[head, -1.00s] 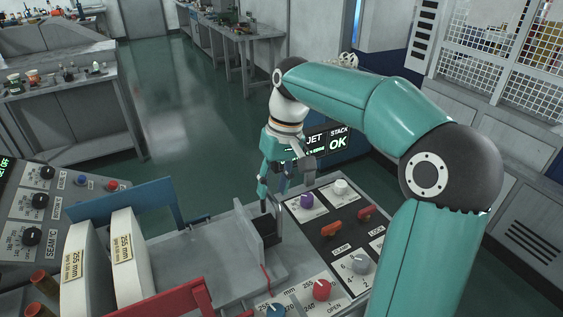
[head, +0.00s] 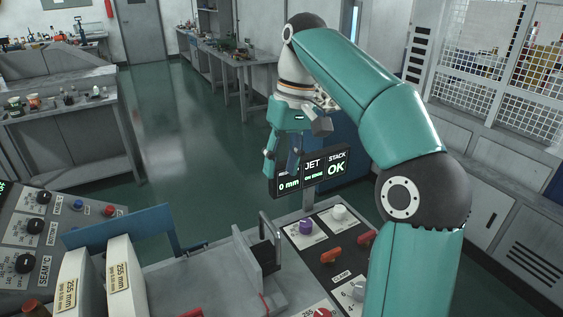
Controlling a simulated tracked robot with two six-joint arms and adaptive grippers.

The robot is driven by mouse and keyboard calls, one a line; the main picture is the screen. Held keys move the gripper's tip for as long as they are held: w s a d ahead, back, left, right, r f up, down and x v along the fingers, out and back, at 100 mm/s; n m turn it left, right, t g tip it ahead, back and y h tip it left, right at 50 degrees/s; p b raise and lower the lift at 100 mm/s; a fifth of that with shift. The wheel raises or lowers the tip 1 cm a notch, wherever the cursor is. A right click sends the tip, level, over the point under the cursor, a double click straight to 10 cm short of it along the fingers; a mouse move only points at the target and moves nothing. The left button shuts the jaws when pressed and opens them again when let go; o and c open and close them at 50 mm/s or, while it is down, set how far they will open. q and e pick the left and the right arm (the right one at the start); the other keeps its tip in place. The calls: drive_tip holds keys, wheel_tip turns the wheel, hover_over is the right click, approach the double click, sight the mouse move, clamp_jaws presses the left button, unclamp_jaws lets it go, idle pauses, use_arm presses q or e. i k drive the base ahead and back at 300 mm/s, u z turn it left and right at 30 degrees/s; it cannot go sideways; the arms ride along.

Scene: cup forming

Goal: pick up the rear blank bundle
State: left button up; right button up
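Two upright white blank bundles with yellow 255 mm labels stand side by side at the lower left of the head view. One bundle (head: 124,280) is nearer the grey tray (head: 190,285), and the other bundle (head: 72,285) is to its left. Which one is the rear bundle is not certain. My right gripper (head: 280,165) hangs fingers down, in front of the display and above the tray's upright plate, well to the right of both bundles. Its fingers are apart with nothing between them. My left gripper is not in view.
A blue bar (head: 120,212) runs behind the bundles. An upright grey plate (head: 246,258) with a metal handle is at the tray's right end. A knob panel (head: 325,240) and a display (head: 312,172) reading OK are on the right. Another knob console (head: 35,235) is at the left.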

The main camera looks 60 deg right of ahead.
sight(127, 297)
drive_tip(key=k, duration=1.5)
